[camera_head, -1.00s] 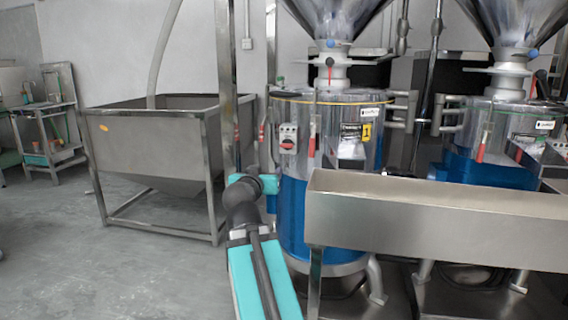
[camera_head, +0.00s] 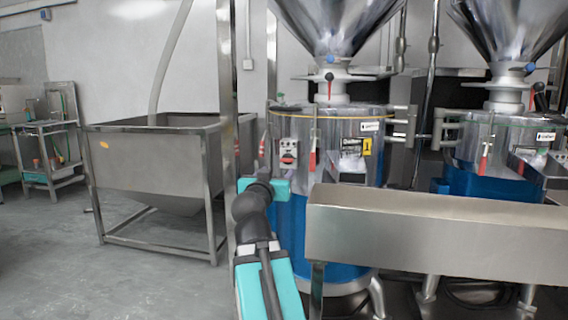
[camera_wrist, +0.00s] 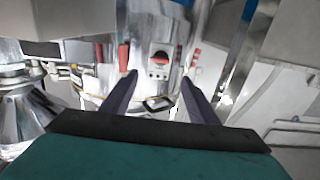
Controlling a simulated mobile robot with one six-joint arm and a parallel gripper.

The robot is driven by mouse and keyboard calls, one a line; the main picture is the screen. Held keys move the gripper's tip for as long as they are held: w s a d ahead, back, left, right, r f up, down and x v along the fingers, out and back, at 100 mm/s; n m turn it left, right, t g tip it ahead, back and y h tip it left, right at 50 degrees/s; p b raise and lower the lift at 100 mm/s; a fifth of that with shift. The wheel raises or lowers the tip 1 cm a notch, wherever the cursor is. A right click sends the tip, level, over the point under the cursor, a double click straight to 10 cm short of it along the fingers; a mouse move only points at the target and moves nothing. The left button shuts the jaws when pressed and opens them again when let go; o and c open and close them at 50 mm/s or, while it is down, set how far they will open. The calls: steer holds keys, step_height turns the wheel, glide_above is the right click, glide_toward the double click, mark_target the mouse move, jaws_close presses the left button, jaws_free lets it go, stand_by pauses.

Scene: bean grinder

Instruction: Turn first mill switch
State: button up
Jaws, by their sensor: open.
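The first mill (camera_head: 345,140) is a steel drum with a blue lower part and a funnel on top, right of centre in the head view. Its switch (camera_head: 288,153) is a small pale panel with a red knob on the drum's left front. In the wrist view the switch (camera_wrist: 159,60) appears ahead, between and beyond the fingertips. My gripper (camera_wrist: 158,82) is open and empty, its two dark fingers spread and apart from the switch.
A steel trough (camera_head: 440,232) stands in front of the mills on the right. A second mill (camera_head: 500,150) is at the far right. A large steel bin (camera_head: 150,165) and a vertical post (camera_head: 228,100) stand to the left. Grey floor (camera_head: 60,270) is clear at lower left.

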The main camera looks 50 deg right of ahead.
mark_target(287, 160)
steer(key=p+x, duration=0.3)
steer(key=p, duration=0.1)
steer(key=shift+r, duration=0.15)
steer(key=p+x, duration=0.2)
steer(key=p, duration=0.5)
steer(key=shift+d, duration=0.1)
stand_by(0.4)
steer(key=x, duration=0.4)
steer(key=shift+p, duration=0.35)
steer(key=shift+x, duration=2.2)
steer(key=shift+c, duration=0.5)
steer(key=c, duration=1)
steer(key=shift+o, duration=0.3)
steer(key=shift+a, duration=0.25)
steer(key=shift+d, duration=0.2)
